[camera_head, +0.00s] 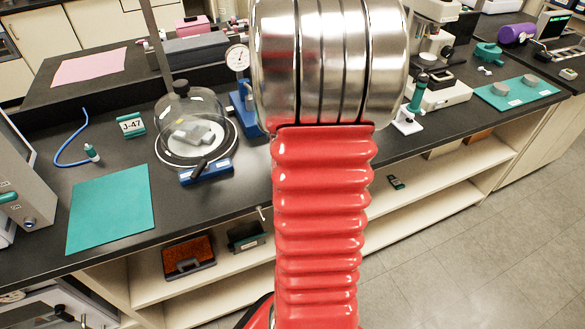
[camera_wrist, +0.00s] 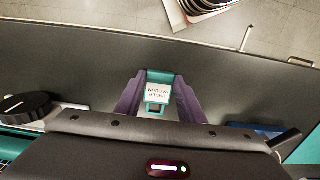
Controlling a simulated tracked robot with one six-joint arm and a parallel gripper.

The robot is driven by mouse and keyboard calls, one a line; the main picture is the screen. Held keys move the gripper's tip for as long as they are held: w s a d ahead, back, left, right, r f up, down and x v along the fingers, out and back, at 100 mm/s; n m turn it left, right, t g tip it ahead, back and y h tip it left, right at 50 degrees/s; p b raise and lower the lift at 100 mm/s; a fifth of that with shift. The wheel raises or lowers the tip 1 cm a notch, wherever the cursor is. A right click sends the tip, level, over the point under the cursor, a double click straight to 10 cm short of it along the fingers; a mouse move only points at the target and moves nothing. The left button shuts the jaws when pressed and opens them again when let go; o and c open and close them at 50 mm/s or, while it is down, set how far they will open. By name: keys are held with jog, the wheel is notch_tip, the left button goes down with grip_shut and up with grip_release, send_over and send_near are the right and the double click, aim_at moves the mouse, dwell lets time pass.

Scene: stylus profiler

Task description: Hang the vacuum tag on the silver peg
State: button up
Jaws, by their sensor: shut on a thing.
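A teal tag with a white printed label (camera_wrist: 158,91) is between the purple fingers of my gripper (camera_wrist: 158,84) in the wrist view. The gripper is shut on it; its print is too small to read surely. A thin silver peg (camera_wrist: 247,38) sticks out from the bench edge, above and to the right of the tag, apart from it. In the head view the silver peg (camera_head: 262,213) shows on the bench front, just left of my red arm. My gripper and the held tag are hidden there behind my arm.
A glass bell jar (camera_head: 195,125) with a blue base stands on the black bench. Left of it are a J-47 tag (camera_head: 131,124), a teal mat (camera_head: 110,208) and a blue hose (camera_head: 70,150). A dial gauge (camera_head: 237,58) stands behind. Shelves lie under the bench.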

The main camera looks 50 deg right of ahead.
notch_tip(320, 180, up, 10)
dwell(0.7)
dwell(0.4)
jog(key=o, duration=0.4)
grip_shut()
jog(key=shift+s, duration=0.15)
